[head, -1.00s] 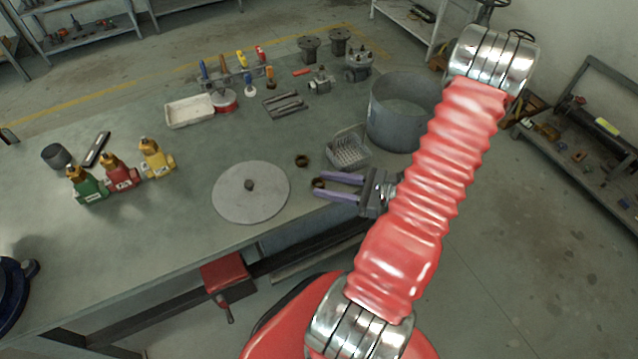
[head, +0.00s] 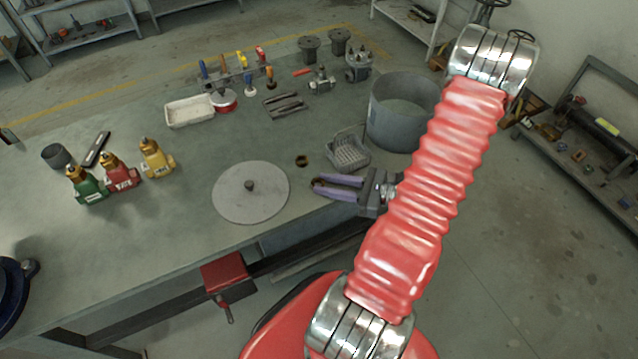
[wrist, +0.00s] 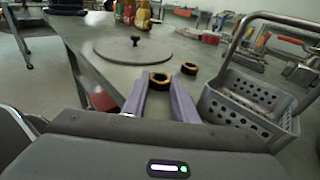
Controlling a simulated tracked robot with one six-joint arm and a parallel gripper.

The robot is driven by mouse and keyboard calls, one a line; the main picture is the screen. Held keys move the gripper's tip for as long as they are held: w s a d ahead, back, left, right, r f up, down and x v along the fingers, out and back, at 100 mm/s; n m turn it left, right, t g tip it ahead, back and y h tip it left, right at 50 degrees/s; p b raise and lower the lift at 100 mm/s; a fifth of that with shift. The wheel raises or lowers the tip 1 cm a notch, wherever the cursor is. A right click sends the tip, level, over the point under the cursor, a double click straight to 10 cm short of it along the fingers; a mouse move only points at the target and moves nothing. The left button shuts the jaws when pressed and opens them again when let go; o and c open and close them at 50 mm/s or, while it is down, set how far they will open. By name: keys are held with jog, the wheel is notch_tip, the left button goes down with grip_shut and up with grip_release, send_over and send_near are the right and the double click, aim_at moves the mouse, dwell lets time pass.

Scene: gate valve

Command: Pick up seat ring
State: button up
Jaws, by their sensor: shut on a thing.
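A small brass seat ring (wrist: 160,77) sits between the two purple fingertips of my gripper (wrist: 159,88) in the wrist view. In the head view my gripper (head: 317,183) is shut on this ring near the front edge of the bench, and the fingers hide most of it. I cannot tell whether the ring still touches the bench top. A second, similar dark brass ring (head: 302,160) lies flat on the bench just beyond the fingertips; it also shows in the wrist view (wrist: 189,68), right of the held ring.
A perforated grey basket (head: 349,152) with a handle stands close beside my gripper. A large grey cylinder (head: 401,110) stands behind it. A round grey disc with a knob (head: 250,193) lies to the left. A red vise (head: 226,274) is at the bench front.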

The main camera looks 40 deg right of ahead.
jog(key=shift+r, duration=0.1)
jog(key=shift+r, duration=4.95)
